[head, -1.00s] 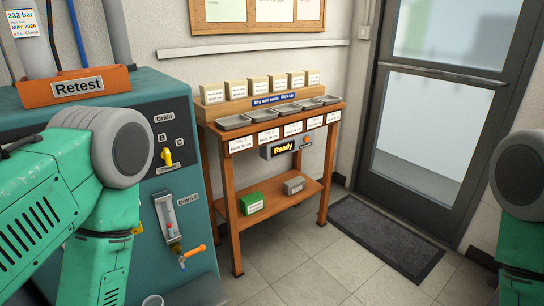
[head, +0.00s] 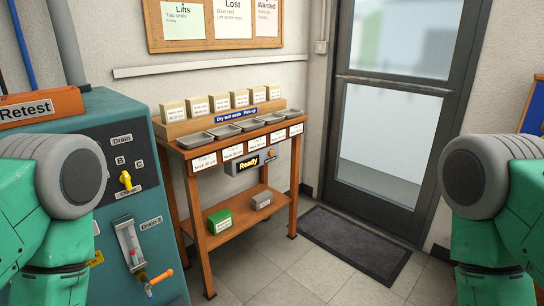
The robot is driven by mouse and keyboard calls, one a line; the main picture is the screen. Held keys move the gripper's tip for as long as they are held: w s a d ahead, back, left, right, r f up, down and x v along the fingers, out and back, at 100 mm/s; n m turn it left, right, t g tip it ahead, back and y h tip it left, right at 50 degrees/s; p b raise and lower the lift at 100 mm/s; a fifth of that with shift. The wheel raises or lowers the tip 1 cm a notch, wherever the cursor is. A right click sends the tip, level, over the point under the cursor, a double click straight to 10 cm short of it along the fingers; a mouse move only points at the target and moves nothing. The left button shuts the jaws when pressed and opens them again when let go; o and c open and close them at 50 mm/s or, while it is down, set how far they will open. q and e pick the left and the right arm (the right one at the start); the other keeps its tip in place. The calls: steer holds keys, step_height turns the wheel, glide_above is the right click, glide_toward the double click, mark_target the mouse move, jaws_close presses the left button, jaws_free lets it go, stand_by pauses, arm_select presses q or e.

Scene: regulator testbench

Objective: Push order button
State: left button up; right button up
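A grey box with a lit yellow "Ready" display (head: 249,163) hangs under the front edge of the wooden pick-up table (head: 205,240). A small orange round part, which looks like a button (head: 271,153), is at the right end of this box. No label on it is readable. My green arms show at the left and right edges of the head view, both well in front of the table and apart from it. Neither gripper is in view.
Several trays (head: 238,127) and cards stand on the table; a green box (head: 219,221) and a grey box (head: 261,201) are on its lower shelf. A teal drain panel (head: 122,180) stands at left. A dark mat (head: 354,243) lies before the door (head: 400,125). The tiled floor between is clear.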

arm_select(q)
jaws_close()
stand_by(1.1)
